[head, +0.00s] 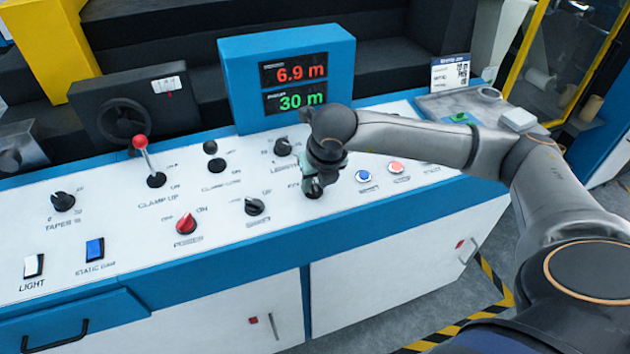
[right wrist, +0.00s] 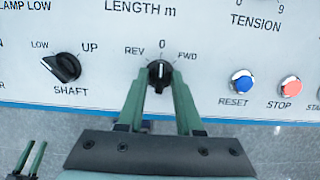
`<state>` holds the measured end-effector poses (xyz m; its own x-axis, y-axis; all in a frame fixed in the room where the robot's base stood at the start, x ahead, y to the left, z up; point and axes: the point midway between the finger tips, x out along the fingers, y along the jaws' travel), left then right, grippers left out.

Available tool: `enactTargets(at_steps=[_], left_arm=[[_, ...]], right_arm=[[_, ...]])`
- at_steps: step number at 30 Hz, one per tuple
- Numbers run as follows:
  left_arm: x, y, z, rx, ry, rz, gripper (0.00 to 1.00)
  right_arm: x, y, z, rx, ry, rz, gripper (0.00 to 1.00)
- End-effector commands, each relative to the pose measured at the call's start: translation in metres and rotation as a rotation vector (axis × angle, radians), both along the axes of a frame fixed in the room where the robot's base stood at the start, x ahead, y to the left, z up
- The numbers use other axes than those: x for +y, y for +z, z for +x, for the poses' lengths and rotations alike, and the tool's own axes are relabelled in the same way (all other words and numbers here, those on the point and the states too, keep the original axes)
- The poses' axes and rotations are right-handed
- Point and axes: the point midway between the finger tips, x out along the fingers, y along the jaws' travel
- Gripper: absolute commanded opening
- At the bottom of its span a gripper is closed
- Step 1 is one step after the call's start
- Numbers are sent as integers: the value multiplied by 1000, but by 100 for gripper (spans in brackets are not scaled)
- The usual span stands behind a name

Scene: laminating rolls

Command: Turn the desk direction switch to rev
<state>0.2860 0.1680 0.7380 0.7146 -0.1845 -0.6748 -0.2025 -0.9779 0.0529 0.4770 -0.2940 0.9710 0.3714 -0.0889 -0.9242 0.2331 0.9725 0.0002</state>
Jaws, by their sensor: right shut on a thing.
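The direction switch (right wrist: 159,73) is a black rotary knob with a white line, under the printed marks REV, 0 and FWD in the right wrist view. Its line points up, about at 0. My right gripper (right wrist: 160,88) has its two green fingers on either side of the knob and is shut on it. In the head view my right gripper (head: 315,183) reaches down onto the desk, and its fingers and wrist hide most of the switch. My left gripper does not show in the head view.
The black SHAFT knob (right wrist: 66,67) is left of the direction switch. The blue RESET button (right wrist: 242,82) and red STOP button (right wrist: 289,88) are to its right. A blue display box (head: 287,75) stands behind, reading 6.9 m and 30 m. A red-knobbed lever (head: 142,145) rises at left.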

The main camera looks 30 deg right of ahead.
Motion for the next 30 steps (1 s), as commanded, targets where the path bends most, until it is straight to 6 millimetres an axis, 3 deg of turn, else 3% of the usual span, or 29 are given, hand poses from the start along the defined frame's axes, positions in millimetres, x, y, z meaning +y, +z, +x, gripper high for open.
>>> enactTargets(at_steps=[14,30], left_arm=[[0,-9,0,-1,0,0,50],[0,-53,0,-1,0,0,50]], right_arm=[[-1,-2,0,0,51,-10,0],[-2,-2,1,14,455,-79,0]])
